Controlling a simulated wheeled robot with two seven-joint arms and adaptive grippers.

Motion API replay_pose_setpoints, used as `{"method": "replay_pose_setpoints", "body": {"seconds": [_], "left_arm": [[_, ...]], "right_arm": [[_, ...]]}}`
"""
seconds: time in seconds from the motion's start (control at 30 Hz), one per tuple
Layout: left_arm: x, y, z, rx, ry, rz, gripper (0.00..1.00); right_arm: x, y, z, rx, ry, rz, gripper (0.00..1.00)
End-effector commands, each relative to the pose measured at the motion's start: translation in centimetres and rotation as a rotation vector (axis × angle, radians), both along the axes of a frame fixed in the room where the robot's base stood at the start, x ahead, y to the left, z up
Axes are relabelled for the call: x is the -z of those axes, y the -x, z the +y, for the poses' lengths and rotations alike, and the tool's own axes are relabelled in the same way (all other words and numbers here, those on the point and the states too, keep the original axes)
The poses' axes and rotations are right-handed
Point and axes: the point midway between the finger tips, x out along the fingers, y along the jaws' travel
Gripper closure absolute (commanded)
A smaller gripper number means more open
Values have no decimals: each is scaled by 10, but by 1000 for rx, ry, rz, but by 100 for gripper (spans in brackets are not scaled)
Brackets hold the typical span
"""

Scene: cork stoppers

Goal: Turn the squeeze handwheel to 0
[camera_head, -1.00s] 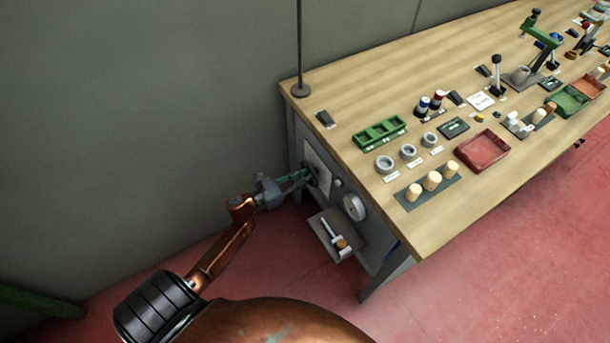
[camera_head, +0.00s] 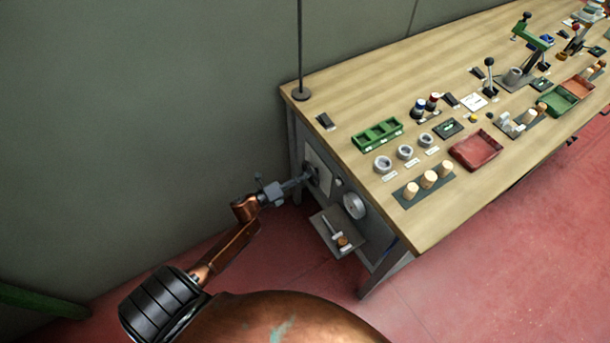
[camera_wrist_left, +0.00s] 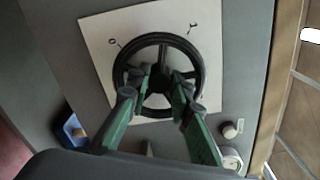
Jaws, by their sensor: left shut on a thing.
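The squeeze handwheel is a black spoked wheel (camera_wrist_left: 188,51) on a white plate (camera_wrist_left: 97,38) marked 0 and 1. In the left wrist view the 0 is at the upper left of the wheel and the 1 at the upper right. In the head view the wheel (camera_head: 313,175) is on the end face of the bench, partly hidden by my gripper. My left gripper (camera_wrist_left: 161,88) has its green fingers at the wheel's hub and lower spokes, shut on the wheel. It also shows in the head view (camera_head: 302,180). My right gripper is not in view.
Beside the wheel on the end face are a small knob (camera_wrist_left: 229,130) and a round grey dial (camera_head: 354,205). A small shelf (camera_head: 322,230) with a tool juts out below. The wooden bench top (camera_head: 400,75) holds trays, corks and rings.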

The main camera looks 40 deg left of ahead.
Motion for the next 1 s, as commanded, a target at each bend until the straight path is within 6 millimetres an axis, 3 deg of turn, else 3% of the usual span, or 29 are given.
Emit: {"method": "replay_pose_setpoints", "body": {"seconds": [1.0], "left_arm": [[2,1,0,-2,889,372,100]], "right_arm": [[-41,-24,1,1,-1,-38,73]]}}
